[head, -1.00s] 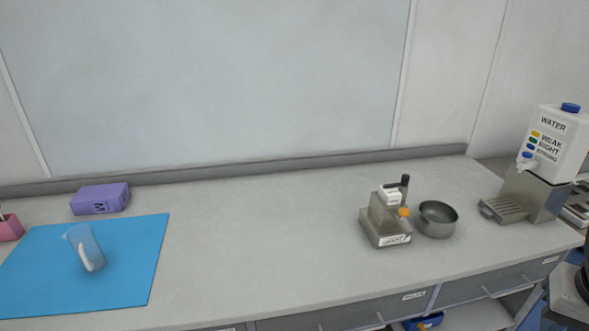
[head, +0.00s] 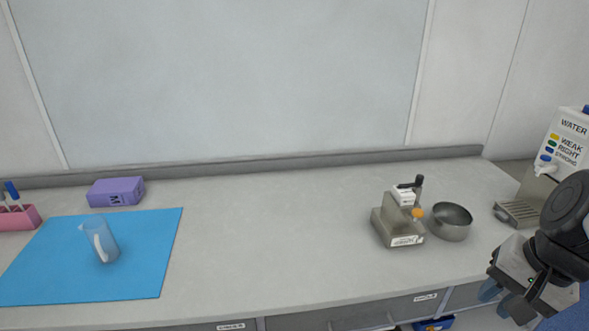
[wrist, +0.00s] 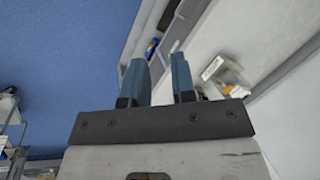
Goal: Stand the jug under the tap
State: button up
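The tap (head: 544,169) is on the white water container (head: 567,140) at the far right, above a metal drip tray (head: 519,213). My gripper (head: 502,302) is at the lower right of the head view, in front of the counter and far from the jug. In the wrist view its two blue fingers (wrist: 161,78) stand apart with nothing between them.
A small metal device (head: 397,222) and a steel bowl (head: 451,222) stand on the counter (head: 260,240) left of the drip tray. A purple box (head: 116,191) and a pink holder (head: 19,217) are near the mat. The counter's middle is clear.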

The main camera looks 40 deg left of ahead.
jog(key=w+a+f+g+y, duration=0.1)
jog(key=w+a+g, duration=0.1)
jog(key=a, duration=0.8)
jog(key=w+a+g+y, duration=0.2)
jog(key=a, duration=0.9)
jog(key=m+g+y, duration=0.4)
jog(key=m+g, duration=0.1)
jog(key=g, duration=0.6)
send_near(102, 245)
jog(key=shift+s+d+r, duration=0.25)
jog(key=shift+s+d, duration=0.25)
jog(key=shift+s, duration=0.1)
jog(key=shift+s+d+r, duration=0.25)
jog(key=shift+s+d, duration=0.25)
jog(key=shift+s, duration=0.05)
jog(key=shift+s+a+f, duration=0.2)
jog(key=shift+s+a, duration=0.1)
jog(key=shift+s, duration=0.1)
jog(key=shift+x, duration=1.3)
